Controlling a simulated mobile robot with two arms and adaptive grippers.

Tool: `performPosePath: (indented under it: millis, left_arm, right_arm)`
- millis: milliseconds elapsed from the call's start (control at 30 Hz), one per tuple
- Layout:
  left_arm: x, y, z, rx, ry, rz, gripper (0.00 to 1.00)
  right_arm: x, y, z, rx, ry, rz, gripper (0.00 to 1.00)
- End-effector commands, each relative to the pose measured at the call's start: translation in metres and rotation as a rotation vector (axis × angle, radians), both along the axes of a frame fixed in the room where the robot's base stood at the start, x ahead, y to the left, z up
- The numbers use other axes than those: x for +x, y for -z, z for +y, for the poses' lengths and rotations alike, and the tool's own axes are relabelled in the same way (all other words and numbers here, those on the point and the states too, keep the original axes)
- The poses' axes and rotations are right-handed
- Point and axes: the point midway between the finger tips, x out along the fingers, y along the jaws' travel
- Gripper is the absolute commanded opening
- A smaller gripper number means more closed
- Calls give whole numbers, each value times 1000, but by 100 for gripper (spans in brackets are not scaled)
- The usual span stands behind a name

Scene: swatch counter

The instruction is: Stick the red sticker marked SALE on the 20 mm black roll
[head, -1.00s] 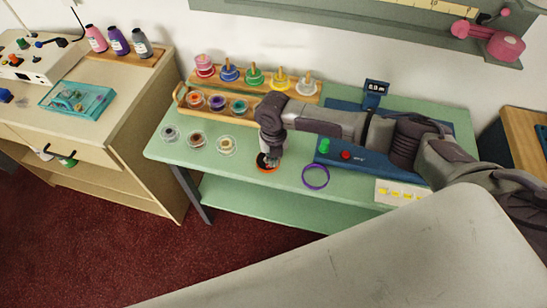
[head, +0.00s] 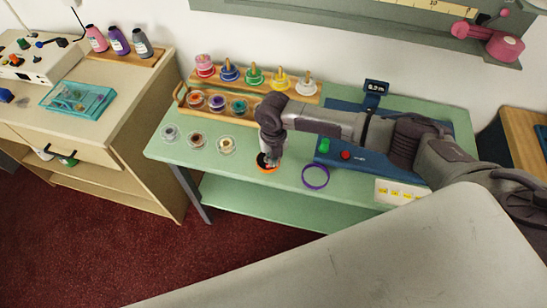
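My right gripper (head: 269,160) points down at the front of the green table, just over a small round item with an orange rim (head: 266,170) and a dark middle. The gripper hides part of this item, and I cannot tell whether the fingers touch it or are open or shut. I cannot make out which roll is the 20 mm black one. A white card (head: 384,196) with several small yellow labels lies at the table's front right. No red SALE sticker can be made out. My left gripper is out of view.
A purple ring (head: 316,177) lies right of the gripper. Several small rolls, such as the one at the left (head: 169,132), lie on the table. Behind are a wooden rack (head: 182,94) of colored spools and a blue machine (head: 340,158) with green and red buttons.

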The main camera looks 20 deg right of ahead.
Motion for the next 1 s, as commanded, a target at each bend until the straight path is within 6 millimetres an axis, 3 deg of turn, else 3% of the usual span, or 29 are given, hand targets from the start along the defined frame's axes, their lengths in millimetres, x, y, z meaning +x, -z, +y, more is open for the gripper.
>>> performPosePath:
  millis: [267, 467, 1000]
  left_arm:
    - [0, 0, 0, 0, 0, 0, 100]
    - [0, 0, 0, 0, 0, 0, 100]
    - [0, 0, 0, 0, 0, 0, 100]
  right_arm:
    - [-1, 2, 0, -1, 0, 3, 0]
    - [-1, 1, 0, -1, 0, 2, 35]
    - [-1, 1, 0, 0, 0, 1, 35]
